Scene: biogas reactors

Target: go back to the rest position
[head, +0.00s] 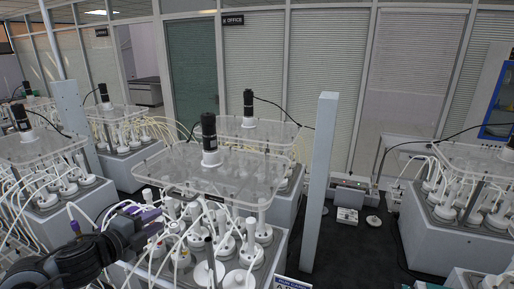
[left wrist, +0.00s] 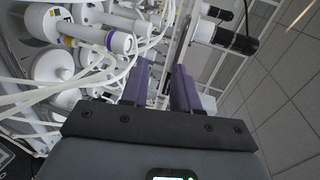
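My left arm comes in from the lower left of the head view. Its gripper (head: 150,213) has purple fingers and is beside the near reactor stand, close to its white bottles and tubes. In the left wrist view the two purple fingers of this gripper (left wrist: 162,85) stand apart with a gap between them, and I see nothing held. My right gripper is in neither view.
The near reactor stand (head: 210,180) has a clear top plate, a black motor (head: 209,132) and many looping white tubes. A tall grey post (head: 320,180) stands right of it. More reactor stands are at left and right.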

